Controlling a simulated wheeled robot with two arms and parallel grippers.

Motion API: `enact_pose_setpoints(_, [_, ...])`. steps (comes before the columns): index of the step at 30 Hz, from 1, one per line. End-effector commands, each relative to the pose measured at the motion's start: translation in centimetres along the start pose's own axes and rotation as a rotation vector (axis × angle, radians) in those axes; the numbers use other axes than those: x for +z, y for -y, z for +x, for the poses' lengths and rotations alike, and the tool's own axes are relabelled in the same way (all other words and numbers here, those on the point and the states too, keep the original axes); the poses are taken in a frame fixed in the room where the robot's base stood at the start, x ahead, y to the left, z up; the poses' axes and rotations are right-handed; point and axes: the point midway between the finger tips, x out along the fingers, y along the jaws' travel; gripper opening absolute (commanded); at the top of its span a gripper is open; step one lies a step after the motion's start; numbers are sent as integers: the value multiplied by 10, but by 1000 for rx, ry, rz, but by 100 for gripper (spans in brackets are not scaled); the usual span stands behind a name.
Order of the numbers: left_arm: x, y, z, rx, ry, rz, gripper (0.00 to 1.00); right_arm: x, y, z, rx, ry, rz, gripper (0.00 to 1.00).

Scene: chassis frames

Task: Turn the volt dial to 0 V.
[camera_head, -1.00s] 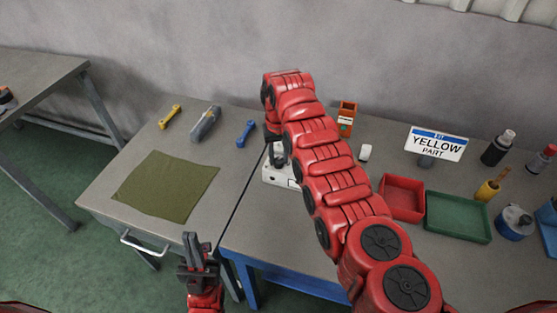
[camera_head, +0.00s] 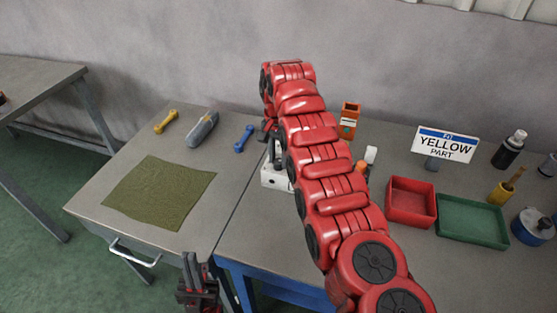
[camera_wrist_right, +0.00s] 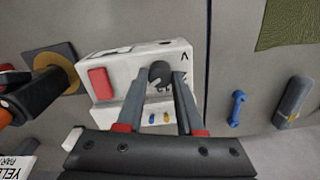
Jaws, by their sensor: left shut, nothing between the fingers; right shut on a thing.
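A white box-shaped power unit (camera_head: 272,177) stands on the bench beneath my right arm, which hides much of it in the head view. In the right wrist view the unit (camera_wrist_right: 136,66) shows a red button, small blue and yellow sockets, and a dark round volt dial (camera_wrist_right: 159,72) beside a "V" mark. My right gripper (camera_wrist_right: 164,80) is shut on the dial, one finger on each side. The dial's pointer and scale are too small to read. My left gripper (camera_head: 190,262) is shut and empty, low in front of the bench, away from the unit.
A green mat (camera_head: 160,192), a yellow wrench (camera_head: 166,122), a grey tool (camera_head: 203,129) and a blue wrench (camera_head: 243,138) lie left. A red tray (camera_head: 411,222), a green tray (camera_head: 472,240) and a "YELLOW PART" sign (camera_head: 445,145) stand right. An orange holder (camera_head: 349,120) stands behind my arm.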

Motion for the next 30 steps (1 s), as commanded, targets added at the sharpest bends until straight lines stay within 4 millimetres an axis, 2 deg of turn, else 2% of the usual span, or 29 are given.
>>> enact_pose_setpoints(17, [0,0,-2,0,0,0,0,-1,1,-2,-3,-3,38,0])
enact_pose_setpoints(18, [0,0,-2,0,0,0,0,-1,1,-2,-3,-3,38,38])
enact_pose_setpoints(22, [0,0,-2,0,0,0,0,0,0,-1,-2,-2,38,61])
enact_pose_setpoints(23, [0,0,-3,0,0,0,0,0,0,-1,-2,-2,38,66])
enact_pose_setpoints(30, [0,0,-3,0,0,0,0,0,0,-1,-1,-1,37,66])
